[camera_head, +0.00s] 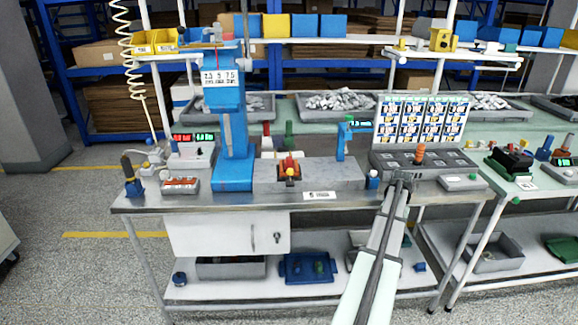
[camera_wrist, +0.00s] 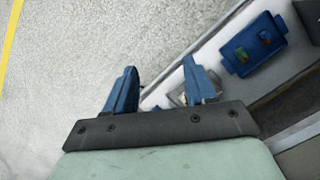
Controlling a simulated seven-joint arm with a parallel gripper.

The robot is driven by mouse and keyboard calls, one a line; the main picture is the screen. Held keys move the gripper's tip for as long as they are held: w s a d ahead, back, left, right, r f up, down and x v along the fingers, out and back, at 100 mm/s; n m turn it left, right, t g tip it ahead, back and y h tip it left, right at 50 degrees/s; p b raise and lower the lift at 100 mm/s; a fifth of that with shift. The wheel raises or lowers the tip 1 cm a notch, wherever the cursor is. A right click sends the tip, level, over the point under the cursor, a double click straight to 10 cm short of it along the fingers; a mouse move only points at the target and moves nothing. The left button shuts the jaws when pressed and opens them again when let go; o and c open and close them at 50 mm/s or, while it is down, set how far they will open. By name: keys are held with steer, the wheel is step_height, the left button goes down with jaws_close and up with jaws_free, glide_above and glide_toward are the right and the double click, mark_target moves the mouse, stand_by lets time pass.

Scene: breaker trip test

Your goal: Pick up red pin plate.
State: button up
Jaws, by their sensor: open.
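In the head view a small red piece with yellow parts (camera_head: 289,167) sits on the grey block in the middle of the bench. It may be the red pin plate, but it is too small to be sure. My gripper (camera_wrist: 160,64) shows in the wrist view with its two blue fingers spread and nothing held between them. Below it are the floor and a shelf edge. In the head view my arm reaches up from the bottom right to the bench's front edge; its fingers cannot be made out there.
A tall blue press (camera_head: 234,135) stands left of the block. A dark panel with an orange knob (camera_head: 420,153) lies to the right, before a label board (camera_head: 421,120). A red-filled tray (camera_head: 180,185) sits at left. A blue tray (camera_wrist: 252,45) lies on the lower shelf.

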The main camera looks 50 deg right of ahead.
steer(key=s+d+r+g+h, duration=0.1)
steer(key=s+d+r, duration=0.3)
steer(key=r, duration=0.5)
steer(key=s+d+r+h, duration=0.1)
steer(key=d+r, duration=0.4)
steer(key=r, duration=0.4)
steer(key=s+d+r+g+h, duration=0.1)
steer(key=s+d+r, duration=0.3)
steer(key=r, duration=0.5)
step_height(320, 180, up, 7)
steer(key=n+t, duration=0.3)
steer(key=n, duration=0.4)
glide_above(289, 158)
steer(key=w, duration=0.1)
steer(key=f, duration=0.8)
steer(key=shift+w+d+f, duration=0.15)
steer(key=shift+d, duration=0.25)
steer(key=shift+s+d+f, duration=0.1)
steer(key=shift+s+f, duration=0.05)
steer(key=shift+f, duration=1.15)
steer(key=shift+s+f, duration=0.1)
steer(key=shift+f, duration=1.15)
